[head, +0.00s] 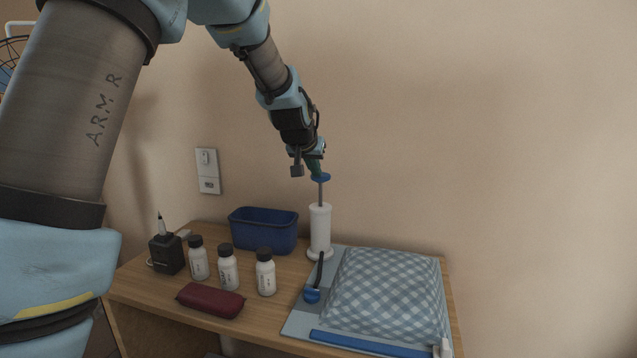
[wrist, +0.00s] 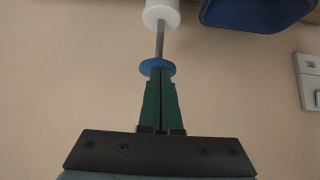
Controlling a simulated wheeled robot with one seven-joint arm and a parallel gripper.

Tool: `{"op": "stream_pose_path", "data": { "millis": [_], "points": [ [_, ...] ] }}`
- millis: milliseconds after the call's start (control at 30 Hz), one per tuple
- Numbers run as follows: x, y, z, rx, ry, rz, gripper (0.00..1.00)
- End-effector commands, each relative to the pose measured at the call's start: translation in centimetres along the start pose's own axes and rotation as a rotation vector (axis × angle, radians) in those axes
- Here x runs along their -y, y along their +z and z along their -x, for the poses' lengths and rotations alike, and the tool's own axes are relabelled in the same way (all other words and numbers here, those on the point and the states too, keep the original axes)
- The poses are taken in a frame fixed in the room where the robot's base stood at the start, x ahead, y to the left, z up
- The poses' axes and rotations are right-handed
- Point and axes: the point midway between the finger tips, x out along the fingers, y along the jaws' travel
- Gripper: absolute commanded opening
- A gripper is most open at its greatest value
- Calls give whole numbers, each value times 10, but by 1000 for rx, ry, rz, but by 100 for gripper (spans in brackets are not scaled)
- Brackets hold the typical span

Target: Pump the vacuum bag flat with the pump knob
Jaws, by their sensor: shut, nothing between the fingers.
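The pump (head: 320,229) is a white upright cylinder on the table's back part, with a grey rod rising to a blue knob (head: 320,177). The rod is well extended. My gripper (head: 316,168) points down with its green fingers together at the knob; I cannot tell if they touch it. In the wrist view the closed fingertips (wrist: 158,80) overlap the blue knob (wrist: 157,66), and the white pump top (wrist: 161,12) is beyond. The vacuum bag (head: 385,292) is puffed up, with blue-white checked cloth inside. A blue valve cap (head: 311,295) with a dark hose sits at its left.
A blue bin (head: 264,231) stands left of the pump. Several white bottles with dark lids (head: 228,270), a dark red case (head: 210,300) and a black box (head: 166,254) are on the left. A blue strip (head: 370,344) lies along the bag's front edge.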

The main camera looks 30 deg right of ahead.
Motion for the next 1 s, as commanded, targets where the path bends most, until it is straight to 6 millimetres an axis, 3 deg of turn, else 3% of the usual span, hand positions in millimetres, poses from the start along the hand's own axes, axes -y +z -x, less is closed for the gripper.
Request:
{"op": "stream_pose_path", "data": {
  "millis": [200,400,1000],
  "points": [
    [-1,2,40,-2,2,-1,0],
    [-1,1,60,-1,1,-1,0],
    [-1,0,64,-1,1,0,0]
  ]
}}
